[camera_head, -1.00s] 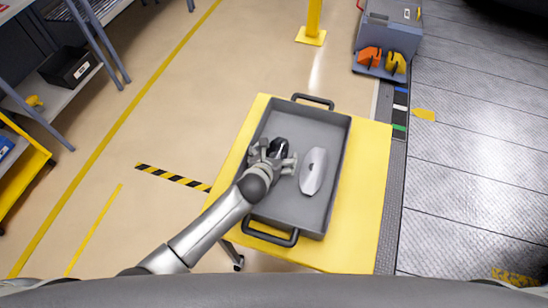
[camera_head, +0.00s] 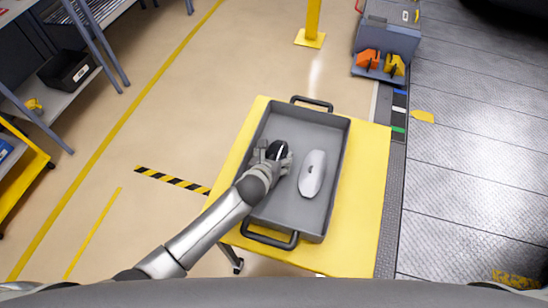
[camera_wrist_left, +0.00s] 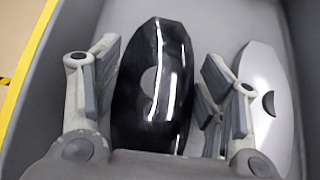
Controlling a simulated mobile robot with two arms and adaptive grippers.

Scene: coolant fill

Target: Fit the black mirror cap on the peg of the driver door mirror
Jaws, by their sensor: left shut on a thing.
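The glossy black mirror cap (camera_head: 277,150) is in the grey tray, left of a silver cap. In the left wrist view the black cap (camera_wrist_left: 153,85) fills the middle, with a round grey patch on its face. My left gripper (camera_head: 271,155) is shut on the black cap, with its fingers (camera_wrist_left: 160,85) along the two long sides. The arm and hand hide part of the cap in the head view. I cannot tell whether the cap is lifted off the tray floor. The driver door mirror and its peg are not in view, nor is my right gripper.
The silver cap (camera_head: 312,173) lies in the tray, close to the right finger. The grey tray (camera_head: 335,150) has raised walls and two handles, on a yellow cart (camera_head: 368,190). A yellow post (camera_head: 311,38) and a grey cabinet (camera_head: 388,42) stand beyond.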

